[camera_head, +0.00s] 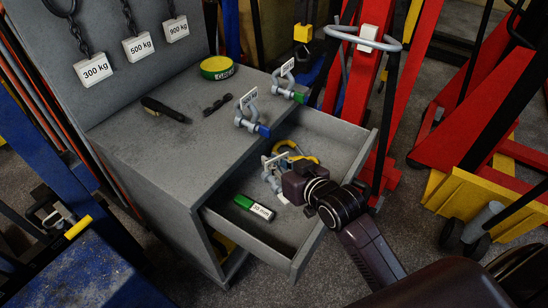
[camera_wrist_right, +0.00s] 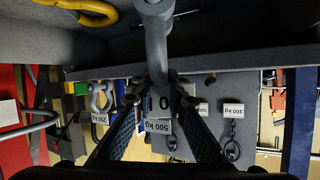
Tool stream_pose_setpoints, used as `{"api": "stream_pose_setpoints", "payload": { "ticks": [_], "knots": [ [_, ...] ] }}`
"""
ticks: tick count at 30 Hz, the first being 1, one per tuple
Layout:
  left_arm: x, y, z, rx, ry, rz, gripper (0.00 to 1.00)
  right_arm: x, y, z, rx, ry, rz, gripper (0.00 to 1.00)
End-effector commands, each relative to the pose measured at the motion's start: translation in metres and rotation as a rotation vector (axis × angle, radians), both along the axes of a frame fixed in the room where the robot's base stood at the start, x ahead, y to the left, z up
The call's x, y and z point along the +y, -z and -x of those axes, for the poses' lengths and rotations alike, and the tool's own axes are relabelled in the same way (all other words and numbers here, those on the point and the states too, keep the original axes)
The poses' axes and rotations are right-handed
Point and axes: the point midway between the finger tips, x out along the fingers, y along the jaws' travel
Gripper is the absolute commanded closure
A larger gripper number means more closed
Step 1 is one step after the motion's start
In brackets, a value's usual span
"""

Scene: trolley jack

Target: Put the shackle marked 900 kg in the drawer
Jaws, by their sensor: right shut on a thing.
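My right gripper (camera_head: 286,178) is low over the open drawer (camera_head: 340,150). It is shut on a grey shackle (camera_wrist_right: 157,45), which stands between the fingertips (camera_wrist_right: 158,92) in the right wrist view. A white tag (camera_wrist_right: 158,126) hangs at the fingers; its number is hard to read with certainty. In the head view the held shackle (camera_head: 268,175) is partly hidden by the gripper, and I cannot tell whether it touches the drawer floor. Two other tagged shackles stand on the cabinet top, one with a blue pin (camera_head: 246,118) and one with a green pin (camera_head: 284,85).
A yellow lifting piece (camera_head: 290,147) and a green-and-white labelled box (camera_head: 254,206) lie in the drawer. A yellow-green tape roll (camera_head: 217,68), a black marker-like tool (camera_head: 165,109) and a small dark item (camera_head: 218,103) lie on the cabinet top. Red jack frames stand at right.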

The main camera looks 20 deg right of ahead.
Motion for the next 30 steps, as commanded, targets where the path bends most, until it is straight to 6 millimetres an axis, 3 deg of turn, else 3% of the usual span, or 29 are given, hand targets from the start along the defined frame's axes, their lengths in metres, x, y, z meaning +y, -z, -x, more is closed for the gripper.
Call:
{"api": "stream_pose_setpoints", "payload": {
  "ticks": [3,9,24,30],
  "knots": [
    [0.0,0.001,0.0,0.0,0.0,0.0,0.67,-0.01,0.011,-0.027,-0.006,0.002,0.002,1.0],
    [0.0,0.003,0.0,0.0,0.0,0.0,0.67,-0.021,0.028,-0.059,-0.007,0.0,0.0,1.0],
    [0.0,0.006,0.0,0.0,0.001,0.0,0.67,-0.035,0.054,-0.096,-0.005,0.001,-0.001,1.0],
    [0.0,0.006,0.0,0.0,0.001,0.0,0.67,-0.036,0.058,-0.1,-0.008,0.001,-0.001,1.0]
  ]
}}
